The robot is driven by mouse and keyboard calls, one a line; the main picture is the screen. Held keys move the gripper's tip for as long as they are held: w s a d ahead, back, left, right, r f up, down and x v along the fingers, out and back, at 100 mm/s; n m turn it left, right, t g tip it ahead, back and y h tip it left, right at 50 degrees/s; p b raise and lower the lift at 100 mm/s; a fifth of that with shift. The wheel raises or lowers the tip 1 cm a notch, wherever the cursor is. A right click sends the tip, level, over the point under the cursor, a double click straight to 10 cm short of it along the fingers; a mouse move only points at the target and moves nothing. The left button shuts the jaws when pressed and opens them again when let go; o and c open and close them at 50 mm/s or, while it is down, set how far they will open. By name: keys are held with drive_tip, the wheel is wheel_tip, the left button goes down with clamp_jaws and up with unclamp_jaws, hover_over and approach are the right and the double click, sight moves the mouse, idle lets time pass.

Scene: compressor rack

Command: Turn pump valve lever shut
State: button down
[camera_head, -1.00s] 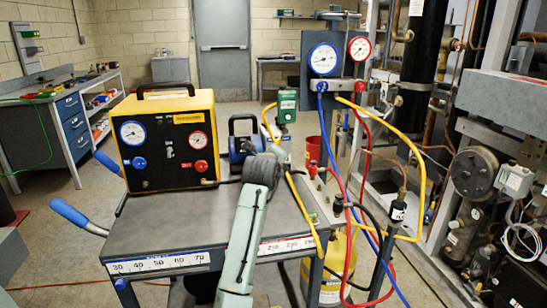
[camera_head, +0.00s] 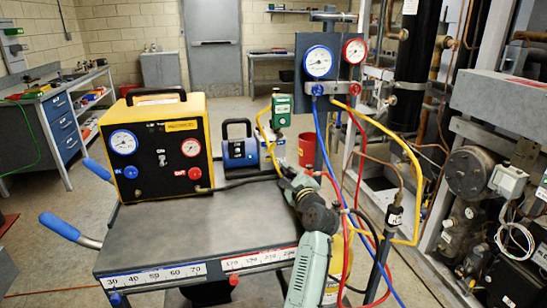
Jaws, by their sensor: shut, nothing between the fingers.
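The blue and black pump (camera_head: 238,152) stands at the back of the grey cart, right of the yellow machine. I cannot make out a separate valve lever on it at this size. My gripper (camera_head: 284,168) is small and dark at the far end of my pale green arm. It is beside the pump's right end, near the hoses, and partly hidden by my own wrist. It looks shut, with nothing seen held. I cannot tell whether it touches anything.
The yellow machine (camera_head: 160,146) with two gauges stands on the cart (camera_head: 170,235). A green gauge device (camera_head: 281,108) is behind my gripper. Yellow, blue and red hoses hang from the manifold gauges (camera_head: 319,62) at the right. The cart's front top is clear.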

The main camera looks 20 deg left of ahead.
sight(276, 152)
drive_tip(key=p+x, duration=0.1)
drive_tip(key=x, duration=0.7)
drive_tip(key=shift+a, duration=0.25)
drive_tip(key=shift+s, duration=0.1)
